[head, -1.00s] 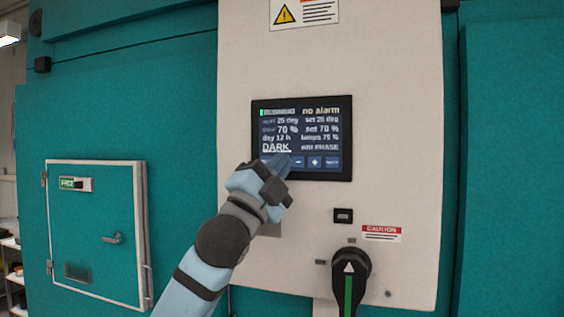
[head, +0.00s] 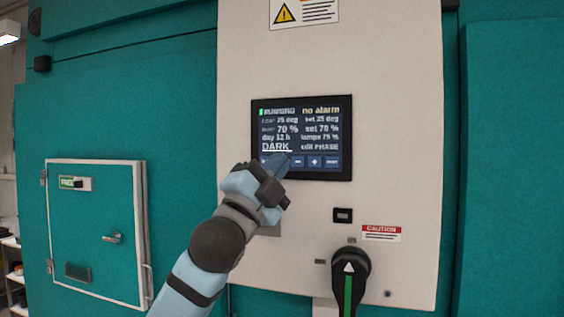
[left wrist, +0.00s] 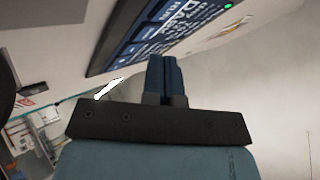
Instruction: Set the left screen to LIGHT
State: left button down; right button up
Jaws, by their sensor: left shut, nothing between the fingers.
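The screen (head: 301,137) is a dark display on the pale panel, showing RUNNING, no alarm, "DARK" underlined at lower left and "edit PHASE" at lower right. A row of blue buttons runs along its bottom; minus, plus and a right-hand button show, while the left end is partly hidden by my gripper. My left gripper (head: 280,166) is shut and empty, its fingertips in front of the lower left of the screen. In the left wrist view the shut fingers (left wrist: 165,72) point towards the screen (left wrist: 160,30); I cannot tell whether they touch it. My right gripper is not in view.
Below the screen are a small black socket (head: 343,215), a red and white caution label (head: 381,233) and a black rotary handle with a green stripe (head: 350,275). A teal hatch door (head: 95,230) with a handle is at the left.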

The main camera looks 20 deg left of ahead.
pick_arm(q)
jog(key=s, duration=0.5)
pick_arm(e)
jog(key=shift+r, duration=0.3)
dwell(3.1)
